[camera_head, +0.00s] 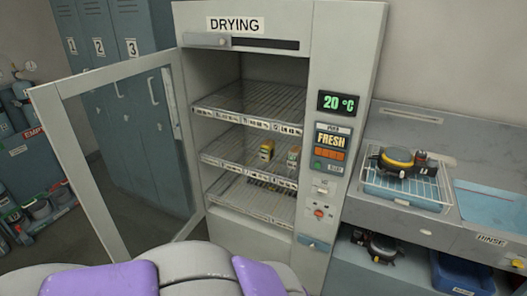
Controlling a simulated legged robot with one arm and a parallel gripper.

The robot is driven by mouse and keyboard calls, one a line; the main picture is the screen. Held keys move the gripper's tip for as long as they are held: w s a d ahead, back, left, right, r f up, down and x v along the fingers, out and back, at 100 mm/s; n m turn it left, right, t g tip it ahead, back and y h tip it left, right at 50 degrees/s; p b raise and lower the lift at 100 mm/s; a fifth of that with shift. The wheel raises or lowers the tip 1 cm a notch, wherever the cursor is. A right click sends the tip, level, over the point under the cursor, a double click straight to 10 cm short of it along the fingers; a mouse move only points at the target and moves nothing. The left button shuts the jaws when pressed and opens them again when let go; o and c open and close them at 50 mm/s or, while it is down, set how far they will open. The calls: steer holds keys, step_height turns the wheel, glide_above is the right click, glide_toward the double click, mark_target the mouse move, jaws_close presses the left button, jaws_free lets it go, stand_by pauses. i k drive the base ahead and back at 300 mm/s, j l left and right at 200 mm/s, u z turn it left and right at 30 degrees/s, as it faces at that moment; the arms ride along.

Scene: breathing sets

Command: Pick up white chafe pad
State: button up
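I cannot make out a white chafe pad for certain. The drying cabinet (345,60) stands in the middle with its glass-paned door (82,85) swung open to the left. On its middle wire shelf sit a small yellow item (266,149) and, to its right, a small pale item with some orange (293,157). Both are too small to identify. The upper shelf (255,100) looks empty. My gripper is not in view.
A rinse counter (468,232) at the right holds a rack with a black and yellow breathing unit (397,158). Another unit (382,247) and a blue bin (462,272) are below. Lockers (128,125) stand behind the door. Cylinders (15,108) are at far left.

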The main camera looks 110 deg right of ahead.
mark_target(294, 154)
steer(key=z, duration=3.95)
